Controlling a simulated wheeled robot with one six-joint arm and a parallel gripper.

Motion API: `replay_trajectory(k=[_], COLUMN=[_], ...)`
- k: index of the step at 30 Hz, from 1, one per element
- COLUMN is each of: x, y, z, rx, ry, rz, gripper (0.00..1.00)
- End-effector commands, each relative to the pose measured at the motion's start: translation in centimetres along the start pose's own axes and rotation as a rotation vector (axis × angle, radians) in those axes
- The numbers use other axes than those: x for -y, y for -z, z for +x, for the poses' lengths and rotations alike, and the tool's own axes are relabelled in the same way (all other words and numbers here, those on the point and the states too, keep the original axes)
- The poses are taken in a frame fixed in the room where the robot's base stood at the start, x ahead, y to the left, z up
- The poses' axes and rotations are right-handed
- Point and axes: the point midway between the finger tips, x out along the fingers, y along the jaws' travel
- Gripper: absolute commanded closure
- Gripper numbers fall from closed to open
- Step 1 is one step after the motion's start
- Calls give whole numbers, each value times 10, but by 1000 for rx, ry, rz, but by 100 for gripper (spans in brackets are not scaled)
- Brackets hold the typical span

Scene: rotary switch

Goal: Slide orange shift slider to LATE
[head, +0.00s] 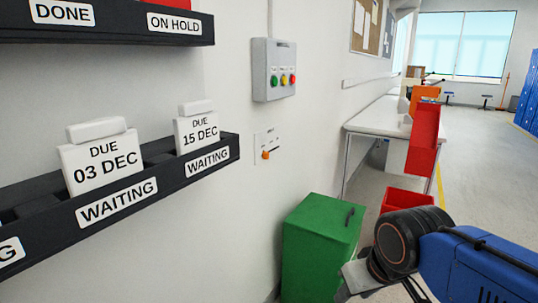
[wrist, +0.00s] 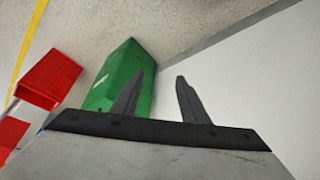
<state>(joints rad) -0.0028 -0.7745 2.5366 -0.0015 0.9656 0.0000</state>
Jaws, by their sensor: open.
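The orange shift slider (head: 265,155) sits low on a small white wall plate (head: 268,141), below the grey button box. The plate's lettering is too small to read, so I cannot tell which mark the slider is at. In the wrist view my gripper (wrist: 157,82) is open and empty, with its two dark fingers apart. In the head view my arm is at the lower right, in front of the green bin and well apart from the slider; the fingertips are cut off at the bottom edge. The slider does not show in the wrist view.
A green bin (head: 318,243) stands on the floor below the plate; it also shows in the wrist view (wrist: 122,72). A grey button box (head: 274,70) hangs above. A dark card rack (head: 118,198) juts out at left. Red bins (head: 424,140) and a table (head: 378,118) stand behind.

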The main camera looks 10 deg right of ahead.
Motion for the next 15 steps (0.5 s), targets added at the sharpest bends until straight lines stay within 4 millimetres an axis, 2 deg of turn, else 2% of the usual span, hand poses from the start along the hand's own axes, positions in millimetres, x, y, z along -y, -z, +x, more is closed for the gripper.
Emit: replay_trajectory(k=[11,12,15], x=[0,0,-4], y=[0,0,7], z=[0,0,1], rx=[0,0,-14], ry=[0,0,-11], rz=[0,0,6], gripper=[59,67,67])
